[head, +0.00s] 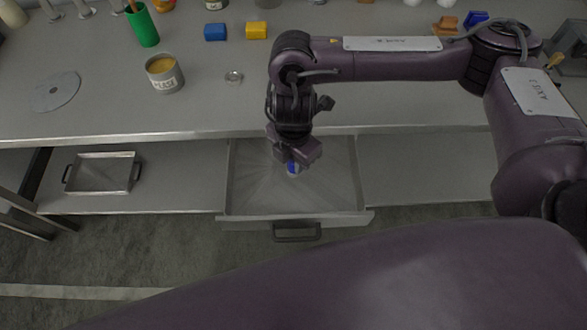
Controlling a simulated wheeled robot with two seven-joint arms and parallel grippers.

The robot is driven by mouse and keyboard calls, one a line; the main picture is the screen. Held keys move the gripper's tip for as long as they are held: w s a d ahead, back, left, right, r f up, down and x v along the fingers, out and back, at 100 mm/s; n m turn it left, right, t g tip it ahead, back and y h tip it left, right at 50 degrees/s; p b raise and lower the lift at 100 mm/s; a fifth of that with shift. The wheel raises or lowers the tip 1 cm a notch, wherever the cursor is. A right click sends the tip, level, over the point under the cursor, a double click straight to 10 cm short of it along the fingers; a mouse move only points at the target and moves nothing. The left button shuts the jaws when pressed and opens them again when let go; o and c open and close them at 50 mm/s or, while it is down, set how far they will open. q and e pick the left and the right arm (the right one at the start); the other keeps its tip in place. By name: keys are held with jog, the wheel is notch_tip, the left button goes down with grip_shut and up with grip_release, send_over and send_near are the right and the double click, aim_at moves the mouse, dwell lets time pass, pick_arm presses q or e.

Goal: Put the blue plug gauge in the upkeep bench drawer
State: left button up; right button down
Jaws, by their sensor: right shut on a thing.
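The blue plug gauge (292,168) shows as a small blue and white piece at the tip of my right gripper (297,160). My right gripper is shut on it and points down over the open drawer (335,200). The drawer is pulled out from under the bench (215,105), and its grey inside looks empty. I cannot tell how high the gauge is above the drawer floor. Most of the gauge is hidden by the gripper. My left gripper is not in view.
On the bench stand a tin (165,76), a grey disc (56,92), a small ring-like part (234,77), a blue block (215,32), a yellow block (257,30) and a green cup (143,26). A metal tray (101,158) sits on the lower shelf, left of the drawer.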

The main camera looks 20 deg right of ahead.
jog(key=shift+f+b, duration=0.35)
jog(key=shift+f, duration=1.7)
jog(key=shift+f, duration=0.2)
jog(key=c, duration=1.3)
grip_release()
jog(key=shift+r, duration=0.1)
notch_tip(320, 180, up, 12)
jog(key=shift+r+p, duration=0.15)
jog(key=shift+p, duration=0.75)
